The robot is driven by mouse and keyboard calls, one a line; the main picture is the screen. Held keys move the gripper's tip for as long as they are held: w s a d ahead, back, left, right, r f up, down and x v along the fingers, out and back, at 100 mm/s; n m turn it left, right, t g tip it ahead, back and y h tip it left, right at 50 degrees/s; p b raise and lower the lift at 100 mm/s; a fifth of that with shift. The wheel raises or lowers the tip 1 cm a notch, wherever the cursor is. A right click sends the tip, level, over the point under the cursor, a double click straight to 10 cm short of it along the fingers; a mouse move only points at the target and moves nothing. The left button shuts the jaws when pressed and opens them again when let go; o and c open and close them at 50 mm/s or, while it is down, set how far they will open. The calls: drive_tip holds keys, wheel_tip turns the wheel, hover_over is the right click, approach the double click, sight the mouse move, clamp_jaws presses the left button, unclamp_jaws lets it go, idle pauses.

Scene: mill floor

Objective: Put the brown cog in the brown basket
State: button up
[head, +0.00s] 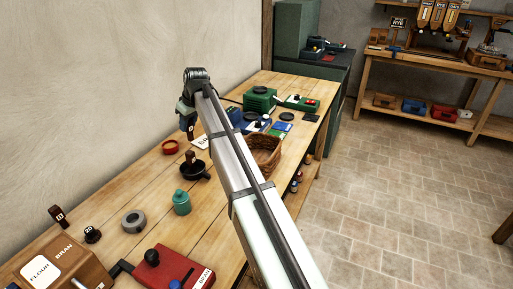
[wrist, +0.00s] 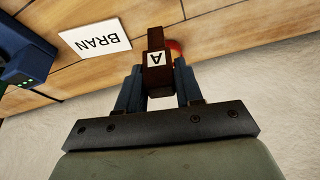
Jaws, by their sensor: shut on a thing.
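My gripper (head: 187,120) is shut on a dark brown wooden peg-like piece (head: 190,132) that I take to be the brown cog. In the wrist view the gripper (wrist: 159,84) pinches this brown cog (wrist: 155,42) between two blue-grey fingers, and a white label with an "A" faces the camera. The cog hangs above the back of the bench, near the wall. The brown basket (head: 268,160) is a woven wicker one, to the right of the gripper. My arm crosses in front of its left part, and its inside is mostly hidden.
A BRAN card (wrist: 95,38) lies below. A red dish (head: 170,147), a black pan (head: 194,171) holding a brown piece, and a teal jar (head: 181,202) stand on the bench (head: 150,185). Blue and green items crowd behind the basket. Another brown piece (head: 58,216) stands front left.

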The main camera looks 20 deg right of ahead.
drive_tip(key=s+d+r+m+h, duration=0.1)
drive_tip(key=s+d+m, duration=0.15)
drive_tip(key=d, duration=1.05)
drive_tip(key=s+d+m, duration=0.1)
drive_tip(key=s+d, duration=0.3)
drive_tip(key=d, duration=0.9)
drive_tip(key=shift+s+a+f+n+g+y, duration=0.1)
drive_tip(key=shift+s+a+f+n+y, duration=0.3)
drive_tip(key=shift+f+n, duration=0.95)
drive_tip(key=shift+s+a+f+n+g+y, duration=0.15)
drive_tip(key=shift+s+a+f+n, duration=0.4)
drive_tip(key=shift+f, duration=1.65)
drive_tip(key=shift+s+a+f+n+g+y, duration=0.1)
drive_tip(key=shift+s+a+f+n+y, duration=0.15)
drive_tip(key=shift+s+f+n, duration=1.1)
drive_tip(key=shift+w+f+m, duration=0.4)
drive_tip(key=shift+w+f, duration=0.05)
drive_tip(key=shift+w, duration=0.05)
drive_tip(key=o, duration=1)
drive_tip(key=v, duration=1.2)
